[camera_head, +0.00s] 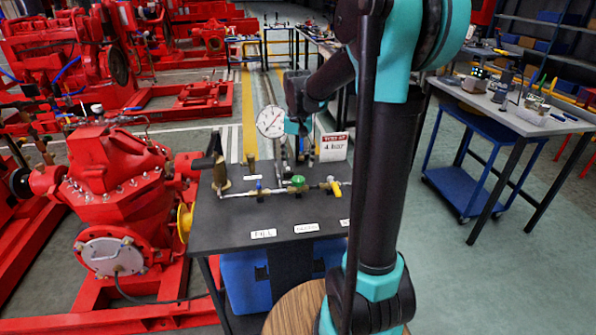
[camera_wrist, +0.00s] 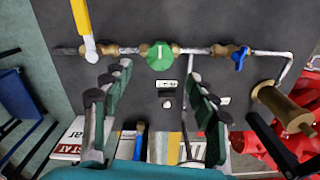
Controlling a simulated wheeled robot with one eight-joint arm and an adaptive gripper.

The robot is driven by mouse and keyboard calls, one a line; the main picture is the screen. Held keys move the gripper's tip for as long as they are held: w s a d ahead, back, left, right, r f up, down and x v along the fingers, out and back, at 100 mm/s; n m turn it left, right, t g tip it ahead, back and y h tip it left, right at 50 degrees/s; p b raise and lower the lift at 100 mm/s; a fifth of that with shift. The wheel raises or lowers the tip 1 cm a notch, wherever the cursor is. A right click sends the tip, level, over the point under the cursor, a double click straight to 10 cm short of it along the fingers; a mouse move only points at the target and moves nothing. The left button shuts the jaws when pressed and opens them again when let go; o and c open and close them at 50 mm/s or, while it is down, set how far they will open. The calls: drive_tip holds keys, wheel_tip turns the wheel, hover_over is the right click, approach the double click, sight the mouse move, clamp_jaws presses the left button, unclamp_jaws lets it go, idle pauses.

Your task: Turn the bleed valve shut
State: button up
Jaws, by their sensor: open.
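A pipe line (camera_head: 285,192) with several valves runs across the dark bench. It has a blue-handled valve (camera_head: 259,187), a round green knob (camera_head: 298,181) and a yellow lever (camera_head: 335,186). I cannot read which label says bleed. In the wrist view, the green knob (camera_wrist: 160,57) is centred just beyond my gripper (camera_wrist: 158,82), whose two fingers are apart with nothing between them. The yellow lever (camera_wrist: 83,22) stands across the pipe at the left, and the blue handle (camera_wrist: 240,58) is at the right. In the head view, my gripper is partly hidden above the bench's rear.
A dial gauge (camera_head: 270,121) and a "4 BAR" sign (camera_head: 334,147) stand near the pipe's back. A brass cylinder (camera_wrist: 284,108) is at the right in the wrist view. A red pump (camera_head: 110,180) stands left; a cluttered side table (camera_head: 510,108) stands right.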

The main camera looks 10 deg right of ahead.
wheel_tip(320, 180, up, 5)
drive_tip(key=shift+f, duration=0.1)
idle(0.4)
drive_tip(key=s+d+f+n+t, duration=0.1)
drive_tip(key=s+d+f+t, duration=0.1)
drive_tip(key=s+f, duration=0.5)
drive_tip(key=s+d+f+n+t, duration=0.1)
drive_tip(key=s+d+f+t, duration=0.1)
drive_tip(key=s+f, duration=0.6)
drive_tip(key=s, duration=0.6)
drive_tip(key=shift+s, duration=0.3)
drive_tip(key=shift+d+f, duration=0.1)
